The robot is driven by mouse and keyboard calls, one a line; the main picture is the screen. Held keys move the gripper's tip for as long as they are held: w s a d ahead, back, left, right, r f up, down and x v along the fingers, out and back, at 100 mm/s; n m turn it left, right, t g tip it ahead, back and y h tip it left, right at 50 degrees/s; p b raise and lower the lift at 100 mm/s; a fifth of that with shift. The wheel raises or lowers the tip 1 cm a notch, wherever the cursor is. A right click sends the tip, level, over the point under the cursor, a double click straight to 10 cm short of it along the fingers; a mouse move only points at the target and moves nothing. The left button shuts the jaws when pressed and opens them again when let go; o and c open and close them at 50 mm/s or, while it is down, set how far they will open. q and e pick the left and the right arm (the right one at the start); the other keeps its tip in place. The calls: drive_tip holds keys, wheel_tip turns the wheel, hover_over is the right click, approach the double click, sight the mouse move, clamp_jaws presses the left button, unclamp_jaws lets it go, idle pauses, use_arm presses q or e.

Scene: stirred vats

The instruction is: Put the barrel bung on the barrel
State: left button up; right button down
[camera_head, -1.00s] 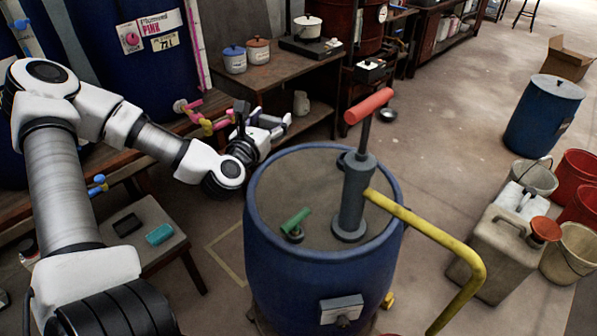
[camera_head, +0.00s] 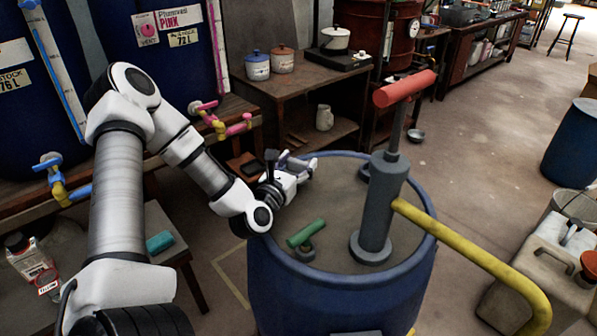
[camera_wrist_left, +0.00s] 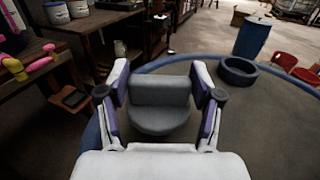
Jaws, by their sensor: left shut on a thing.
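The blue barrel (camera_head: 340,292) stands in front of me, with its flat grey-brown top in view. My left gripper (camera_head: 303,168) is over the barrel's far left rim. In the left wrist view it is shut on the grey barrel bung (camera_wrist_left: 160,104), a round piece with a raised flat grip, held between both fingers. A dark open ring (camera_wrist_left: 238,71) is on the barrel top, ahead and to the right of the bung and apart from it. In the head view the pump partly hides this ring (camera_head: 364,172). My right gripper is not in view.
A grey pump (camera_head: 379,205) with a red handle (camera_head: 405,88) and yellow pipe (camera_head: 470,252) rises from the barrel top. A green-handled fitting (camera_head: 305,234) sits near its left rim. A bench (camera_head: 290,95) with pots stands behind. Jerrycans (camera_head: 540,290) stand on the right.

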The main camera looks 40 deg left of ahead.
use_arm(q)
drive_tip(key=shift+f, duration=0.95)
drive_tip(key=shift+r, duration=0.1)
drive_tip(key=shift+f+b, duration=0.25)
drive_tip(key=shift+b, duration=0.1)
drive_tip(key=o, duration=1.1)
drive_tip(key=shift+o, duration=0.2)
drive_tip(key=shift+r, duration=0.1)
